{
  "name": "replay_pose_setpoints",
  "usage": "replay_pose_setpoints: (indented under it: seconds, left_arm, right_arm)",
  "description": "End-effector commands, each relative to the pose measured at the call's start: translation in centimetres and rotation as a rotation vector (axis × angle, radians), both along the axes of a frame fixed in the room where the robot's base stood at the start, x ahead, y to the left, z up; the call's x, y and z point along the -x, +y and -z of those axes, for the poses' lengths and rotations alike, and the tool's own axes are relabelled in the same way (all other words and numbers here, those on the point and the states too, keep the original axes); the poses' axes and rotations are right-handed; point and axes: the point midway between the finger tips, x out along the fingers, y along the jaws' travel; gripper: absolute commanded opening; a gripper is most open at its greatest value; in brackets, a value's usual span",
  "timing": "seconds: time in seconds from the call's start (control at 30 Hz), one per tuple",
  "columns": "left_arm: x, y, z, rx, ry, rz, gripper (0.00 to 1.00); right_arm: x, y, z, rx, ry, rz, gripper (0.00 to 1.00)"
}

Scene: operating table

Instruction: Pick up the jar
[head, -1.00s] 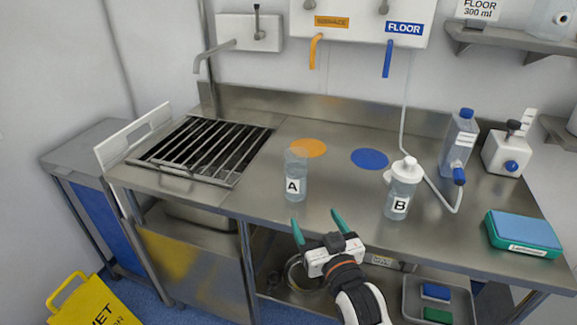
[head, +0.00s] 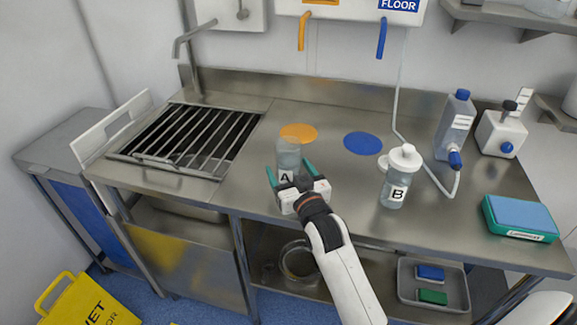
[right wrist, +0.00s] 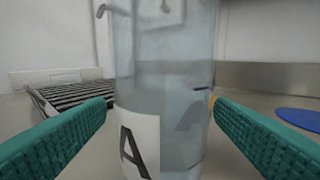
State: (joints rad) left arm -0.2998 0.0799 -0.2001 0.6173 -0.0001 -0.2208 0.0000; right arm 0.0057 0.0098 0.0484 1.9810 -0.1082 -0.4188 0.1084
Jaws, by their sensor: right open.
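A clear jar labelled A (head: 288,153) stands upright on the steel table (head: 235,205). My right gripper (head: 290,170) is open at the jar, with one teal finger on each side of it. In the right wrist view the jar (right wrist: 170,75) fills the middle, between the fingers (right wrist: 160,115), with a gap visible on both sides. In the head view the gripper hides the jar's lower part. A second bottle, labelled B and with a white lid (head: 396,178), stands to the right. My left gripper is not in view.
An orange disc (head: 299,133) and a blue disc (head: 363,143) lie behind the jar. A slatted grate (head: 190,138) is at left. A blue-capped bottle (head: 454,125), a white dispenser (head: 500,133) and a blue-green box (head: 520,218) stand at right.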

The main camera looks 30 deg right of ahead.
Motion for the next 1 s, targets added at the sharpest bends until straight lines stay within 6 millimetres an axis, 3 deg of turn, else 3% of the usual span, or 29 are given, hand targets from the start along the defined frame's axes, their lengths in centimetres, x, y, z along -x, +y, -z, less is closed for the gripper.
replay_pose_setpoints:
  seconds: [0.2, 0.5, 0.8, 1.0]
  left_arm:
    - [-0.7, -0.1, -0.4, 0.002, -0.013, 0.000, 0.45]
    - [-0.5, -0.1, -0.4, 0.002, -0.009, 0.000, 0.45]
    - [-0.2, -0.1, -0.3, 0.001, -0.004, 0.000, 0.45]
    - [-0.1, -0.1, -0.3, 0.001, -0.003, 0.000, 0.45]
  right_arm:
    - [-2.9, -0.5, -0.4, 0.001, 0.000, 0.000, 0.77]
    - [-3.3, -0.5, -0.4, 0.000, 0.000, 0.000, 0.76]
    - [-3.3, -0.5, -0.4, 0.000, 0.000, 0.000, 0.28]
    - [-3.3, -0.5, -0.4, 0.000, -0.001, 0.000, 0.28]
